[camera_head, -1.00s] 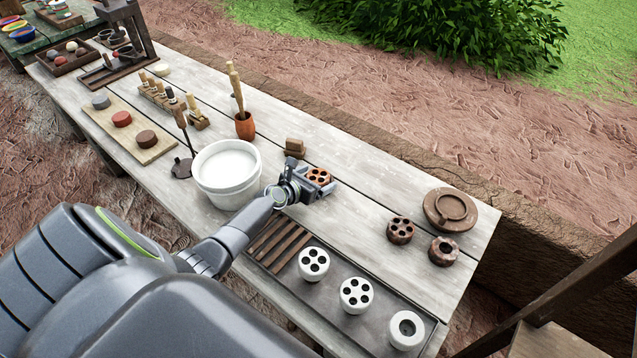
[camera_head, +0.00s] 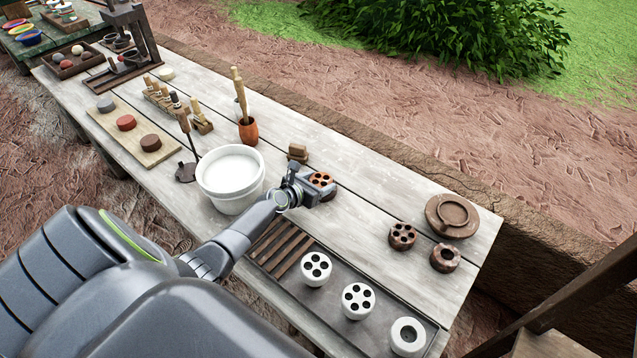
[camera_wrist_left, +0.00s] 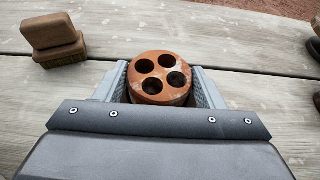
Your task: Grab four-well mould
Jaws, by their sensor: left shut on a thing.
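The four-well mould (camera_head: 322,180) is a round reddish-brown block with four dark holes in its top. It stands upright on the wooden table, right of the white bucket. My left gripper (camera_head: 318,188) is shut on it; in the left wrist view the mould (camera_wrist_left: 160,74) sits between the two grey fingers (camera_wrist_left: 160,88), one on each side. Its lower near side is hidden by the gripper body. My right gripper is in neither view.
A white bucket (camera_head: 230,178) stands just left of my gripper. A small brown block (camera_head: 298,152) sits behind it, also seen in the left wrist view (camera_wrist_left: 54,38). White moulds (camera_head: 358,300) stand on a grey tray in front. Brown moulds (camera_head: 402,236) stand to the right. Table between is clear.

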